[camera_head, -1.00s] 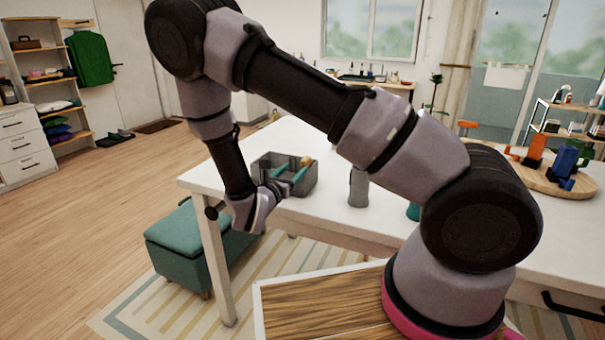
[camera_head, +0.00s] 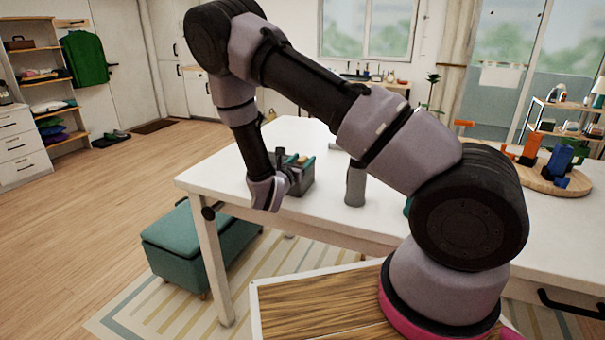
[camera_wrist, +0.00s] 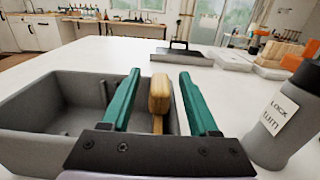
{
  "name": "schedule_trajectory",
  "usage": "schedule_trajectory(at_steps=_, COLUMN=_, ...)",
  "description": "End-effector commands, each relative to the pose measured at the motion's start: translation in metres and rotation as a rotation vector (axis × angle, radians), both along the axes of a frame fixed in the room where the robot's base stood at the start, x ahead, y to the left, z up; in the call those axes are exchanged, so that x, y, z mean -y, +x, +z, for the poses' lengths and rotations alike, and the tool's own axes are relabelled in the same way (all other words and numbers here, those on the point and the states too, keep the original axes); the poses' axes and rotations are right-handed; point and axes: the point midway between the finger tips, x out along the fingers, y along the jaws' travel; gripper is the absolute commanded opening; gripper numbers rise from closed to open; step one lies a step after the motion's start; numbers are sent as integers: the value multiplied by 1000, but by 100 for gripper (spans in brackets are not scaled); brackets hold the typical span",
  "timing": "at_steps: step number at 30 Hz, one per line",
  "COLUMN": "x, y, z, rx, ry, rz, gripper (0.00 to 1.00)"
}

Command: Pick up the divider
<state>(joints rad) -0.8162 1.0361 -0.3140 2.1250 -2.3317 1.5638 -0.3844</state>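My gripper (camera_wrist: 160,76) has two teal fingers, spread apart, over the right part of a grey open bin (camera_wrist: 30,110). A wooden-handled tool (camera_wrist: 160,93) stands up between the fingers, with visible gaps on both sides. In the head view my gripper (camera_head: 293,158) is at the grey bin (camera_head: 305,184) on the white table, partly hiding it. Inside the bin I see small upright ribs, but no panel that I can surely call the divider. A flat grey piece with a dark handle (camera_wrist: 180,55) lies farther back on the table; I cannot tell whether it is the divider.
A grey bottle with a label (camera_wrist: 277,125) stands right of the bin; the head view shows it too (camera_head: 356,186). A round wooden tray (camera_head: 545,180) with orange and blue pieces is at the right. A teal bench (camera_head: 190,245) stands beside the white table (camera_head: 245,203).

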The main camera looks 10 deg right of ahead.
Motion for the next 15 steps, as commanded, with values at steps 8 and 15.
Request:
schedule_trajectory(at_steps=8, x=0, y=0, z=0, rx=1, ry=1, rz=0, gripper=0)
schedule_trajectory(at_steps=15, x=0, y=0, z=2, rx=1, ry=0, rz=0, gripper=0)
